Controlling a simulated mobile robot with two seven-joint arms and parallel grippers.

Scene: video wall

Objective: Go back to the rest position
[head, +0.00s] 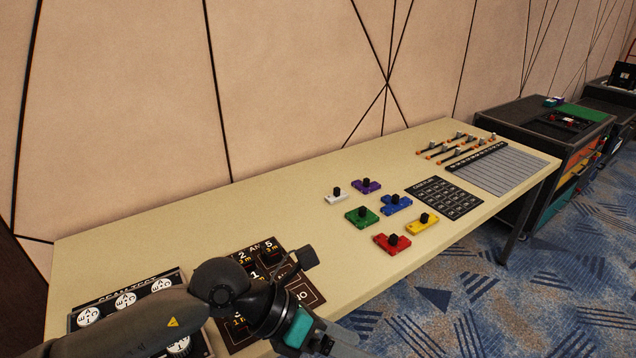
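My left arm (222,285) comes in from the lower left over the near left end of the table. It bends near its dark round joint and runs down to a teal-marked link (300,326) at the bottom edge. I cannot make out the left gripper's fingers. My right arm and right gripper are not in view. The long beige table (140,240) stands along the wall.
A board with white discs (125,299) and a dark numbered board (262,262) lie partly under my arm. Several coloured blocks with black knobs, including a red one (392,244), lie mid-table. A black grid board (444,197) lies farther right. Dark cabinets (545,130) stand beyond.

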